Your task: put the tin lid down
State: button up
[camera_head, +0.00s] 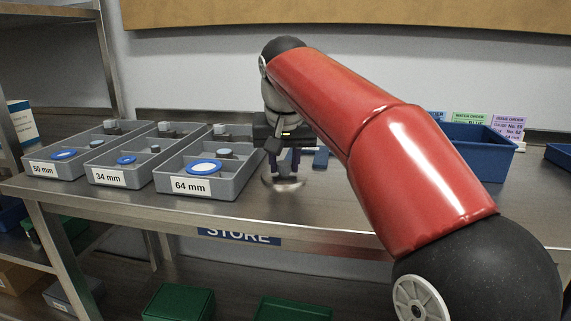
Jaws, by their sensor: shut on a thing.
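My gripper (284,172) points down over the steel bench, just right of the tray marked 64 mm. Its two dark blue fingers are shut on the tin lid (286,184), a thin, silvery round disc at the fingertips. The lid looks level and is close to the bench top. Its shine blends with the steel, so I cannot tell whether it touches the bench.
Grey divided trays marked 50 mm (43,169), 34 mm (108,177) and 64 mm (190,184) stand at left, holding blue-rimmed discs and small grey pieces. A blue bin (484,150) stands at right. Bare bench (325,205) lies in front of my gripper.

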jog(key=shift+f, duration=0.15)
jog(key=o, duration=1)
jog(key=shift+c, duration=0.2)
